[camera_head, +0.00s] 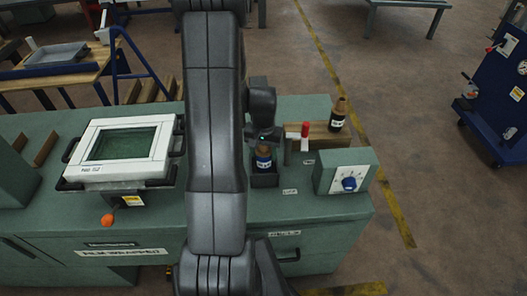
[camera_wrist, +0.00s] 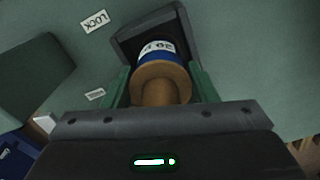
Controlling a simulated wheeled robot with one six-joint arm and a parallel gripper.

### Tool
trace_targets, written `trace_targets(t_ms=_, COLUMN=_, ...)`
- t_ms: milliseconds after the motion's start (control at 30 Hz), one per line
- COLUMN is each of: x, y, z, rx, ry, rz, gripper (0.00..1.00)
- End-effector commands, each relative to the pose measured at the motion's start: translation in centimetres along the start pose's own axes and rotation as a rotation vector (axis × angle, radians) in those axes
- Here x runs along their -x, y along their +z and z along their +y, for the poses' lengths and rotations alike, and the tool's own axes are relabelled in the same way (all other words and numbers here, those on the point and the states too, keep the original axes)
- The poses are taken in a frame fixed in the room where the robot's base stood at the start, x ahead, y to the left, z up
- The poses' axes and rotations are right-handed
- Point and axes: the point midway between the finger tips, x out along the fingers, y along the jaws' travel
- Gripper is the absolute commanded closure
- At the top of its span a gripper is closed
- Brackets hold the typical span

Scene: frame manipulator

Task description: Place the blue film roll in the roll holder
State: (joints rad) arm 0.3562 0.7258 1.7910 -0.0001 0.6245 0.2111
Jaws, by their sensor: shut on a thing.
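The blue film roll (camera_head: 263,160) has a brown core and a white label band; it stands about upright at the dark roll holder (camera_head: 264,181). In the wrist view, the roll (camera_wrist: 157,48) has its far end within the outline of the dark holder (camera_wrist: 128,42). I cannot tell whether it rests on the holder's floor. My gripper (camera_wrist: 161,85) is shut on the roll's brown core, with a green finger on each side. In the head view, my gripper (camera_head: 264,137) is above the roll and partly hidden.
A second dark roll (camera_head: 338,114) stands on a wooden block (camera_head: 322,134) behind right. A red-topped lever (camera_head: 305,131) is close to the right of the holder. A box with a blue knob (camera_head: 346,172) stands further right. A framed wrapping panel (camera_head: 122,147) is on the left.

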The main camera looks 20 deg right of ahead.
Motion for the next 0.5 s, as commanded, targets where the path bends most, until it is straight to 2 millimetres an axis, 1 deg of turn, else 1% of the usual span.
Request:
trace_targets(t_ms=33, x=-0.15, y=0.0, z=0.0, rx=0.0, ry=0.0, rz=0.0, gripper=0.43)
trace_targets(t_ms=100, x=-0.08, y=0.0, z=0.0, rx=0.0, ry=0.0, rz=0.0, gripper=0.3)
trace_targets(t_ms=133, x=-0.08, y=0.0, z=0.0, rx=0.0, ry=0.0, rz=0.0, gripper=0.25)
trace_targets(t_ms=367, x=-0.07, y=0.01, z=0.0, rx=0.0, ry=0.0, rz=0.0, gripper=0.25)
trace_targets(t_ms=500, x=0.39, y=0.0, z=0.0, rx=0.0, ry=0.0, rz=0.0, gripper=0.25)
